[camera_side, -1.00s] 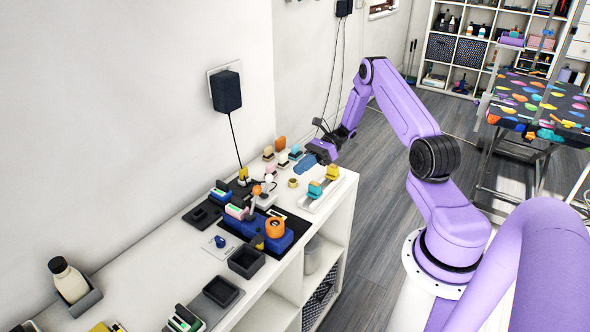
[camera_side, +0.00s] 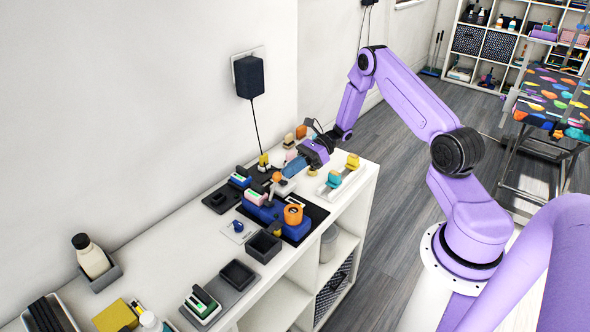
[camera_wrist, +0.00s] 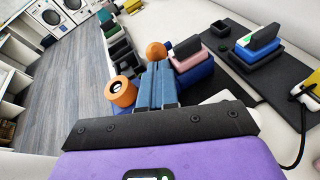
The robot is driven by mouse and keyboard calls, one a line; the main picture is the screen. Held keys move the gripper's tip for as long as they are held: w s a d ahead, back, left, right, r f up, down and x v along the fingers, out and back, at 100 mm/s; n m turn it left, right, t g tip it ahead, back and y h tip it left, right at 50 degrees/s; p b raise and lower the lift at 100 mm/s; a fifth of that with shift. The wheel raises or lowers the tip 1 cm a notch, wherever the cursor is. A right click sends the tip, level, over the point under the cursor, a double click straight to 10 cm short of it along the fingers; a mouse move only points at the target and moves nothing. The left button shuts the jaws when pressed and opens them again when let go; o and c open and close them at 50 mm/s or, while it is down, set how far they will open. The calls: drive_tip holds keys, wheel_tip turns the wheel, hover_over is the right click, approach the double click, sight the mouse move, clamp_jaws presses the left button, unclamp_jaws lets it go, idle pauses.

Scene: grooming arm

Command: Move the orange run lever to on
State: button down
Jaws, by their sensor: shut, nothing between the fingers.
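The orange lever knob (camera_side: 276,177) is a small ball at the far end of the blue machine (camera_side: 266,212), beside a white block. In the wrist view the round orange knob (camera_wrist: 156,50) shows just past my fingertips. My gripper (camera_side: 285,174) has blue fingers, shut and empty, close beside the knob. The fingers (camera_wrist: 158,72) also show in the wrist view, pressed together and pointing at the knob. I cannot tell whether they touch it. The lever's stem and on/off marks are hidden or too small to read.
An orange ring-shaped part (camera_side: 293,214) sits on the blue machine, left of my fingers in the wrist view (camera_wrist: 122,92). A black cord hangs from the wall box (camera_side: 249,77).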

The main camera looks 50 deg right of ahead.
drive_tip(key=shift+a+r, duration=0.1)
drive_tip(key=a+r+n+g+h, duration=0.1)
drive_tip(key=a+r+n+h, duration=0.1)
drive_tip(key=a+h, duration=0.9)
drive_tip(key=shift+a+r, duration=0.25)
drive_tip(key=shift+r, duration=0.4)
idle(0.4)
idle(0.3)
idle(0.4)
drive_tip(key=shift+r, duration=0.75)
